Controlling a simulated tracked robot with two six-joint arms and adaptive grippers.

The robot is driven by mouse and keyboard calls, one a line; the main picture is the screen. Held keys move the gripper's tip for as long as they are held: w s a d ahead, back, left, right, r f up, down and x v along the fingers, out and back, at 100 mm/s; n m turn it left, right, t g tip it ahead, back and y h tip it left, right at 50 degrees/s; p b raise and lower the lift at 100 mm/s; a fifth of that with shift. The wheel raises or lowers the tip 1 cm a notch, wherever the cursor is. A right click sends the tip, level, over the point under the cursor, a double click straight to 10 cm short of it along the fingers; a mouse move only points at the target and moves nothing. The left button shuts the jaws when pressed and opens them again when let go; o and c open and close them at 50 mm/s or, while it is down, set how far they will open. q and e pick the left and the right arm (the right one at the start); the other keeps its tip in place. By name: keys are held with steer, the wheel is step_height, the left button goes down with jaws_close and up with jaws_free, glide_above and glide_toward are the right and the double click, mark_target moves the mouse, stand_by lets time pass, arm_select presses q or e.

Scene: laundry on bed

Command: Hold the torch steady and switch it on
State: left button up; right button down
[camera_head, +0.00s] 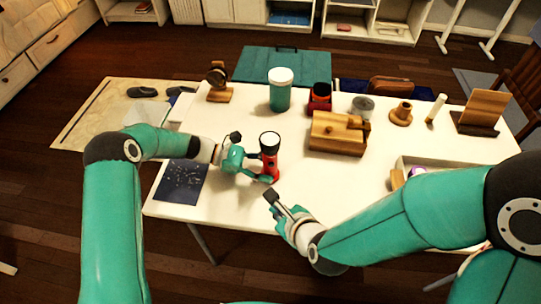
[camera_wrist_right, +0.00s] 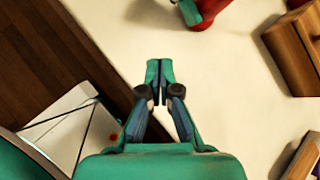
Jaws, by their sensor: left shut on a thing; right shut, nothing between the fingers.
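The red torch (camera_head: 270,166) stands upright near the front of the white table, its wide pale lens end facing up. My left gripper (camera_head: 262,168) is shut on the torch's body from the left; its fingers hide part of the body. In the right wrist view, only a piece of the red torch (camera_wrist_right: 232,14) shows at the top edge, beside a teal finger of my left gripper. My right gripper (camera_head: 271,196) is shut and empty, in front of the torch and apart from it. Its closed fingertips (camera_wrist_right: 159,72) show in the wrist view. I cannot make out the torch's switch.
A wooden box (camera_head: 337,135) stands right of the torch. Behind are a teal jar (camera_head: 280,95), a red-and-black cup (camera_head: 319,98) and a grey tin (camera_head: 362,106). A dark starry sheet (camera_head: 181,183) lies at the left. The table's front edge runs beneath my right gripper.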

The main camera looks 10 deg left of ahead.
steer(key=shift+w+d+r+m, duration=0.25)
steer(key=shift+r+m, duration=0.15)
steer(key=shift+r, duration=0.05)
steer(key=shift+w, duration=0.25)
glide_toward(268, 170)
steer(key=shift+w+a+f, duration=0.25)
steer(key=shift+a+f, duration=0.1)
steer(key=shift+f, duration=0.25)
steer(key=shift+w+a+f, duration=0.3)
steer(key=shift+f, duration=0.25)
steer(key=shift+w+a+f, duration=0.25)
steer(key=shift+a+f, duration=0.1)
steer(key=shift+f, duration=0.25)
steer(key=shift+w, duration=0.1)
steer(key=shift+w+a, duration=0.1)
steer(key=shift+w, duration=0.2)
steer(key=shift+w, duration=0.3)
steer(key=shift+s, duration=0.75)
